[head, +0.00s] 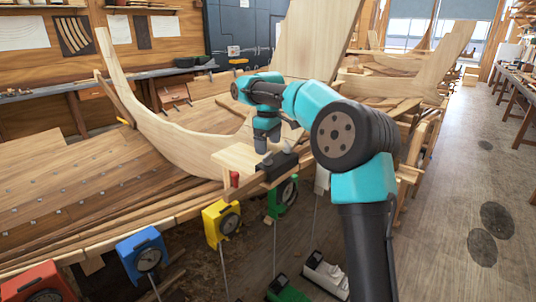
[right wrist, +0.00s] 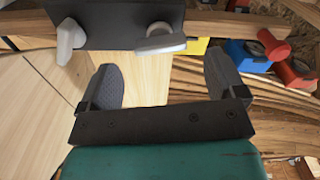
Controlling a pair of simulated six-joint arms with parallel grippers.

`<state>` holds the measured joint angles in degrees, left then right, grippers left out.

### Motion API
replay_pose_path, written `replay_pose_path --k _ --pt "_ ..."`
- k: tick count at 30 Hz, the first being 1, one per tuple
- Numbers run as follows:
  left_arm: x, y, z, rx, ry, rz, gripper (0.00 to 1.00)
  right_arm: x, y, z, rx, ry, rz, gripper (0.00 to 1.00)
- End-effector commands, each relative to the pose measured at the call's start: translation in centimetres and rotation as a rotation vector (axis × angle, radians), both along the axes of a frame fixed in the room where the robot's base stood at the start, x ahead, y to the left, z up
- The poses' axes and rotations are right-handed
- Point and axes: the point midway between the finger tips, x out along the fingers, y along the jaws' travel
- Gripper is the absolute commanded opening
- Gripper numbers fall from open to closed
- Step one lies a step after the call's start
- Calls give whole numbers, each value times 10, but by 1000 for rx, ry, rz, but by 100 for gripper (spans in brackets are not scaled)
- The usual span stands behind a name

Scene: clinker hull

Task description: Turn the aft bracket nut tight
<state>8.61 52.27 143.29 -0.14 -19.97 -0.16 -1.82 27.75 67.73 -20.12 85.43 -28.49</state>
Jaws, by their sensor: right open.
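A black bracket (right wrist: 115,22) crosses the top of the right wrist view. It carries two pale grey wing nuts, a left one (right wrist: 68,38) and a right one (right wrist: 160,42); I cannot tell which is the aft one. In the head view the bracket (head: 281,166) sits at the end of a pale wooden board, with one grey nut (head: 287,149) visible on top. My right gripper (right wrist: 160,68) is open and empty, its fingers apart from both nuts. In the head view it points down (head: 262,148) beside the bracket. My left gripper is not in view.
The pale board (head: 238,160) lies under my gripper, with a red knob (head: 234,179) at its near edge. Red (head: 38,284), blue (head: 142,254), yellow (head: 221,223) and green (head: 283,197) dial boxes line the hull's near edge.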

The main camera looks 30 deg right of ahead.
Motion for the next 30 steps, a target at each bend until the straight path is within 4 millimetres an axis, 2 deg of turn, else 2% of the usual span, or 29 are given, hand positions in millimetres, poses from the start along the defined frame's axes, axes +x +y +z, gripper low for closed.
replay_pose_path --k 3,9,19,30 --pt "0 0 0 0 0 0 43 -1 0 -19 0 4 0 89" --pt "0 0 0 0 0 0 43 0 0 -37 0 1 1 89" --pt "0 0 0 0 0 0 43 0 0 -40 1 1 1 89" --pt "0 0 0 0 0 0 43 0 0 -40 0 1 1 55"
